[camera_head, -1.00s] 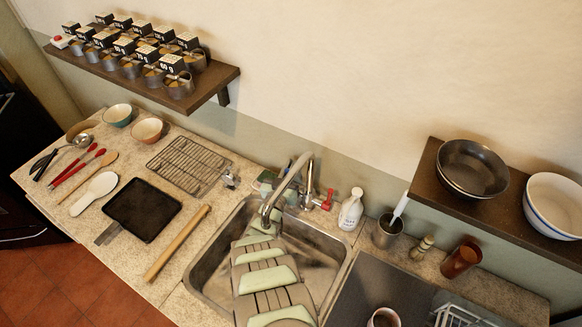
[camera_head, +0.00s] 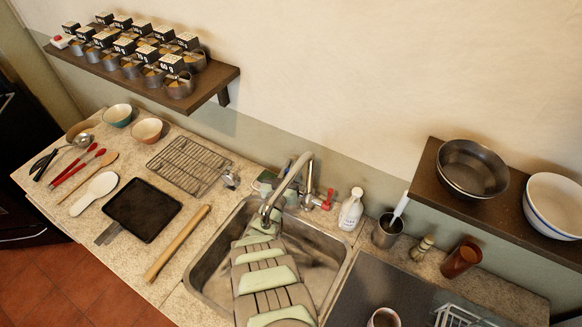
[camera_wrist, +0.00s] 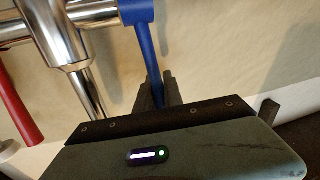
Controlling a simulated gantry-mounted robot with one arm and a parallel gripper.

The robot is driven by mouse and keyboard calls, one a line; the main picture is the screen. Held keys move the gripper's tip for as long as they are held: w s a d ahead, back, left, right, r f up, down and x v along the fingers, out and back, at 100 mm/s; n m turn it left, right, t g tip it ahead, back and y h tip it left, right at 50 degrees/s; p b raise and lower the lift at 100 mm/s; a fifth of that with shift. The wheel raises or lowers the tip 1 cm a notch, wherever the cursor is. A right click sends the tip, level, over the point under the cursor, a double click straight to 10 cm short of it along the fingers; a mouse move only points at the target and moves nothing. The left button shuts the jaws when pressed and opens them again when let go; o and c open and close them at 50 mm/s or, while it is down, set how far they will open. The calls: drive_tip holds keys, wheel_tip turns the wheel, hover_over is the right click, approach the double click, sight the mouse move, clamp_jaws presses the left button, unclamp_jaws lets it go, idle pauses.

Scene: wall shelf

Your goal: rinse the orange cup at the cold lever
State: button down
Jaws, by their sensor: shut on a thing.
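The cold lever, blue (camera_wrist: 138,12), hangs from the chrome tap (camera_wrist: 66,45) in the wrist view. My gripper (camera_wrist: 156,92) is shut on the lower end of this lever. In the head view my arm lies over the sink (camera_head: 212,262) and hides part of the basin; the gripper and blue lever cannot be made out there. The tap (camera_head: 291,185) arches at the back of the sink. I see no clearly orange cup. A reddish-brown tumbler (camera_head: 461,260) stands at the right, and a cup (camera_head: 383,319) is cut off by the bottom edge.
A red lever (camera_head: 328,199) is on the tap's right side. A white bottle (camera_head: 351,211) and a metal pot (camera_head: 388,232) stand right of it. A wire rack (camera_head: 190,165), black tray (camera_head: 143,210) and rolling pin (camera_head: 177,243) lie left of the sink. Shelves hang above both sides.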

drive_tip(key=shift+s+a+f+t+b, duration=0.15)
drive_tip(key=shift+s+f+t+b, duration=0.05)
drive_tip(key=shift+s+t+b, duration=0.1)
drive_tip(key=shift+s+a+n+t+h+b, duration=0.3)
drive_tip(key=shift+s+t+h+b, duration=0.15)
drive_tip(key=shift+t+b, duration=0.3)
drive_tip(key=shift+r, duration=0.3)
drive_tip(key=c, duration=1.5)
unclamp_jaws()
drive_tip(key=shift+s, duration=0.1)
drive_tip(key=p+v, duration=0.1)
drive_tip(key=v, duration=0.9)
drive_tip(key=shift+s+a, duration=0.1)
drive_tip(key=shift+s, duration=0.2)
drive_tip(key=shift+f, duration=0.1)
